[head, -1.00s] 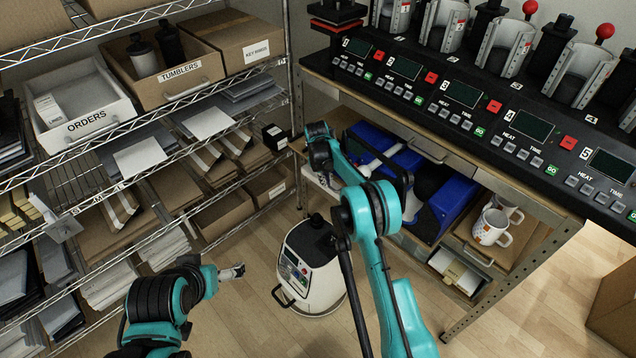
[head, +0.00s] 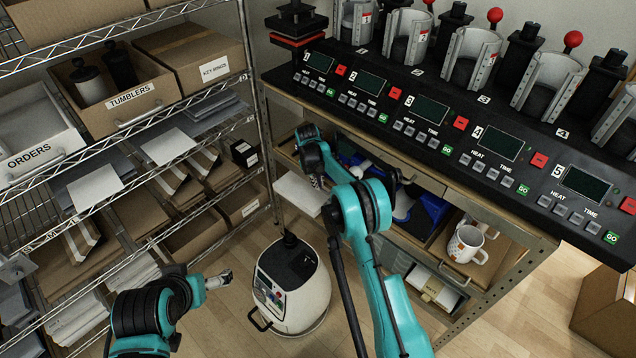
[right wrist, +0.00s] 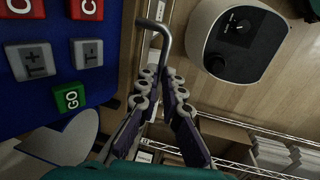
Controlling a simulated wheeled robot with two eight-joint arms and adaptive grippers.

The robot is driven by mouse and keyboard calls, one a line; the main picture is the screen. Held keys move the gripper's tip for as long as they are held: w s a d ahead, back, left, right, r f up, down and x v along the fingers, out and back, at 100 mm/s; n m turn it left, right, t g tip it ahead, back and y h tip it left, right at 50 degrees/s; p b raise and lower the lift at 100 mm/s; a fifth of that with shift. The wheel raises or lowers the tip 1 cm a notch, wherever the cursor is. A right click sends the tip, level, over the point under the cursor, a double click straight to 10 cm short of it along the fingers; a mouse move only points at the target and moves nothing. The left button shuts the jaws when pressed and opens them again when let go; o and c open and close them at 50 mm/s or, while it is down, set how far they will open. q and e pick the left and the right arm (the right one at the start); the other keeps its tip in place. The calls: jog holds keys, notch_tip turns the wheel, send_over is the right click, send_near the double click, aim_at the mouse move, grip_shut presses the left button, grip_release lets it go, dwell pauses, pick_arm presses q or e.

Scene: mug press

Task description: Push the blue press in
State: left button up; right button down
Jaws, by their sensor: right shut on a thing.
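The blue press (head: 432,212) is on the lower level under the black-topped bench, partly hidden by my right arm. Its blue panel with red, grey and green GO buttons fills the upper left of the right wrist view (right wrist: 35,112). My right gripper (right wrist: 164,82) is shut on a grey bent bar (right wrist: 166,34) beside that panel. I cannot tell from here how the bar joins the press. In the head view the right gripper (head: 318,181) is small and dark at the bench's left end. My left gripper (head: 226,278) hangs low at left, away from the press; its finger gap is unclear.
A white, dark-topped floor machine (head: 292,285) stands before the bench, close to both arms. A wire shelf (head: 125,225) with boxes and papers is at left. Mugs (head: 467,243) stand on the bench's lower right. Several mug presses (head: 470,58) line the bench top.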

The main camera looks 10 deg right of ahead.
jog(key=shift+w+d, duration=0.1)
jog(key=shift+d, duration=0.15)
jog(key=c, duration=1.6)
grip_release()
jog(key=shift+f, duration=0.1)
jog(key=shift+w+d+f, duration=0.1)
jog(key=shift+r, duration=0.3)
jog(key=r, duration=0.3)
jog(key=s+a+r, duration=0.1)
jog(key=r, duration=0.3)
jog(key=a+r, duration=0.1)
jog(key=r, duration=0.3)
jog(key=shift+s+r, duration=0.15)
jog(key=shift+r, duration=0.05)
jog(key=shift+r, duration=0.1)
